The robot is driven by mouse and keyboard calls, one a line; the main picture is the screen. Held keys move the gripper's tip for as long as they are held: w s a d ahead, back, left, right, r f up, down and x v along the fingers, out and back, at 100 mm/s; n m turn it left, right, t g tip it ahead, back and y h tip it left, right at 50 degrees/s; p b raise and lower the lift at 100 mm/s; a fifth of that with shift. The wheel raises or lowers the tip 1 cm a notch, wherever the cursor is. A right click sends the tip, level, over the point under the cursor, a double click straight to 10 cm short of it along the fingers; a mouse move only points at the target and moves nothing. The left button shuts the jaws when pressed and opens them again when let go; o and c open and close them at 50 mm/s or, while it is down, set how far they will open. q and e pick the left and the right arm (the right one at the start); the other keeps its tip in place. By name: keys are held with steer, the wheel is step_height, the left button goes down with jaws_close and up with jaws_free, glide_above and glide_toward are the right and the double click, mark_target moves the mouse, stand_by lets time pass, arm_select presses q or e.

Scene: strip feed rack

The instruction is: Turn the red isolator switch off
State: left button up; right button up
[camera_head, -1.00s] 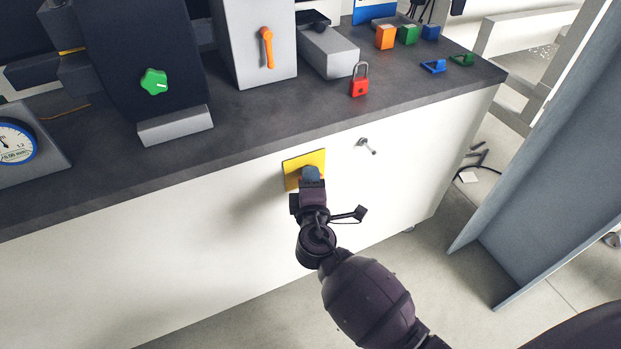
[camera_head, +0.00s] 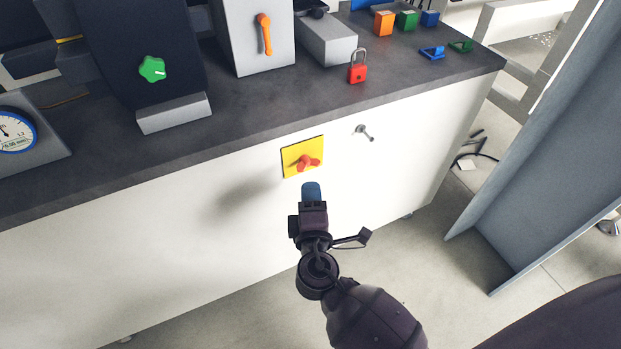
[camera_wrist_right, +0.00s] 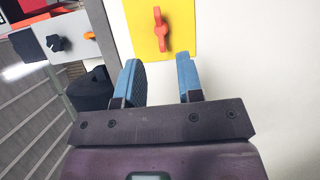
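The red isolator switch (camera_head: 308,162) sits on a yellow plate (camera_head: 290,157) on the white front of the bench. Its handle lies roughly crosswise in the head view. In the right wrist view the switch (camera_wrist_right: 161,30) stands upright in the picture on the yellow plate (camera_wrist_right: 185,28). My right gripper (camera_head: 311,188) is just below and in front of the plate, apart from the switch. The right wrist view shows its two blue fingers (camera_wrist_right: 160,75) spread, with nothing between them. My left gripper is not in view.
A small metal knob or key (camera_head: 364,132) sticks out right of the plate. On the bench top (camera_head: 270,105) are a red padlock (camera_head: 357,68), a grey box with an orange handle (camera_head: 265,35) and a green knob (camera_head: 152,69). A grey panel (camera_head: 560,140) stands at the right.

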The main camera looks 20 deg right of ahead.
steer(key=shift+v, duration=1.1)
steer(key=shift+s, duration=0.1)
